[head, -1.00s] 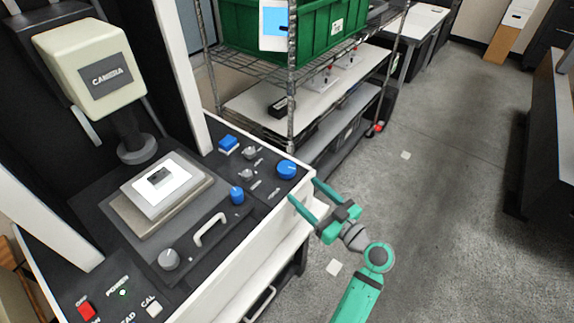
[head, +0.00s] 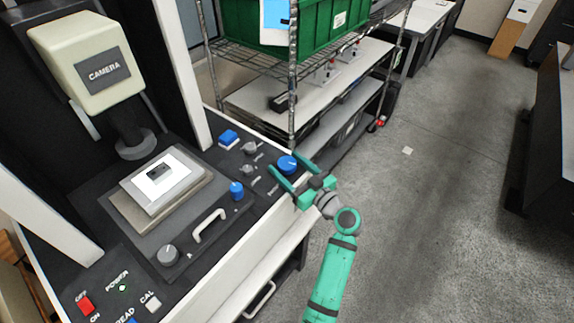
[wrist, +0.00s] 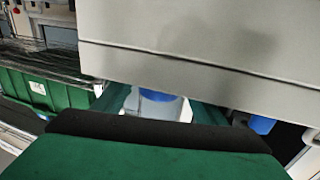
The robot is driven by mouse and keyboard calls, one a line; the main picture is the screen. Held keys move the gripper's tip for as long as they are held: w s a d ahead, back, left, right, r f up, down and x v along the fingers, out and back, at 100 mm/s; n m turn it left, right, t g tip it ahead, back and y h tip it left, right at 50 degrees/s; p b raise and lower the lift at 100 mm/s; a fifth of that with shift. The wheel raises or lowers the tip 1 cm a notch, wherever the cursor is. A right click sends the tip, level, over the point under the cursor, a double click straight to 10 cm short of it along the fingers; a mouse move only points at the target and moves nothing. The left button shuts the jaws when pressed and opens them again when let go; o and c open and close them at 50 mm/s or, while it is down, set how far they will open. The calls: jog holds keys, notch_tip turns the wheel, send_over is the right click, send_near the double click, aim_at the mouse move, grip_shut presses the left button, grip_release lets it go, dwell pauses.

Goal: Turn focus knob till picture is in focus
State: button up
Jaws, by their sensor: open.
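A large blue knob (head: 287,165) sits at the right end of the dark panel of the camera machine. A smaller blue knob (head: 236,190) stands left of it. Small grey knobs (head: 250,148) sit behind, and a larger grey knob (head: 168,255) is at the front. Labels beside the knobs are too small to read, so I cannot tell which is the focus knob. My gripper (head: 283,170) is open, its fingers reaching over the panel edge on either side of the large blue knob. Whether they touch it is unclear. Blue patches show near my fingers in the wrist view (wrist: 262,124).
The camera head (head: 88,62) hangs over a stage (head: 125,207) with a white plate. A handle (head: 209,226) and red power switch (head: 85,304) are on the panel. A wire shelf with a green bin (head: 265,25) stands behind.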

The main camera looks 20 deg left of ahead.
jog(key=shift+w+a, duration=0.15)
jog(key=shift+a, duration=0.05)
jog(key=c, duration=1.1)
jog(key=shift+o, duration=0.3)
jog(key=shift+n+g+y, duration=0.3)
jog(key=shift+g+y, duration=0.1)
jog(key=shift+g, duration=0.1)
jog(key=n+g, duration=0.1)
jog(key=g, duration=0.1)
jog(key=n+g+y, duration=0.1)
jog(key=g, duration=0.1)
jog(key=shift+w+d+n+y, duration=0.1)
jog(key=shift+n+y, duration=0.2)
jog(key=shift+n, duration=0.1)
jog(key=shift+n+g+y, duration=0.3)
jog(key=shift+n+g, duration=1.2)
jog(key=shift+g, duration=0.9)
